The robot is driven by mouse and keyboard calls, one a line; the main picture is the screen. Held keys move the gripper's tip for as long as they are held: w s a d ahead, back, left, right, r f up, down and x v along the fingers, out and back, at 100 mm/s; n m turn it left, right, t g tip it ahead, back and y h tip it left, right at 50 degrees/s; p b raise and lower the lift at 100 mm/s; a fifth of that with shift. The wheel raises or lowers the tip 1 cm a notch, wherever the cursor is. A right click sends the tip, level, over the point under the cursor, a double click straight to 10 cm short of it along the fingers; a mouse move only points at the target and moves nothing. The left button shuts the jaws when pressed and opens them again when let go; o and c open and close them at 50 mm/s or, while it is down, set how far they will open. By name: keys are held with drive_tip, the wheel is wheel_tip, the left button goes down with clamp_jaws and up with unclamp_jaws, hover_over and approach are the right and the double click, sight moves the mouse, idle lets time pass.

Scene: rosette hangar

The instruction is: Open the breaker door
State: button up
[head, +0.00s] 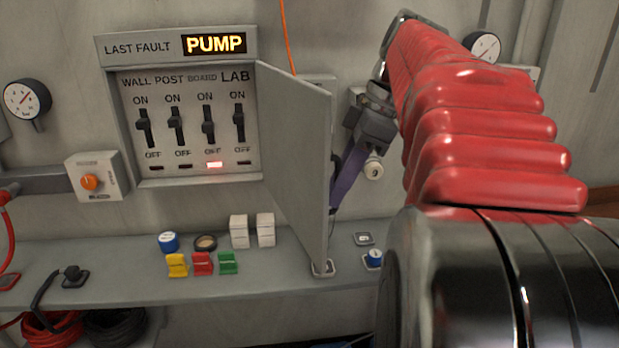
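The breaker door (300,165) is a grey panel hinged at the right side of the breaker box (188,175). It stands swung far out from the box, so the switches inside show. Several black breaker switches (176,126) sit in a row under the labels WALL, POST, BOARD and LAB. A red light (214,165) glows under the BOARD switch. My gripper (339,190) is behind the door on its right side, with a purple-grey finger showing near the door's free edge. The door hides part of it, so its opening and any contact are unclear.
A grey shelf (110,262) below carries yellow (177,265), red (202,264) and green (228,263) blocks and white blocks (239,231). An orange knob box (93,176) and a gauge (27,99) are at left. An orange cable (287,35) hangs above the door.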

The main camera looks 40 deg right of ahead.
drive_tip(key=v, duration=0.7)
drive_tip(key=shift+r, duration=0.15)
idle(0.3)
drive_tip(key=shift+s+d, duration=0.1)
idle(0.5)
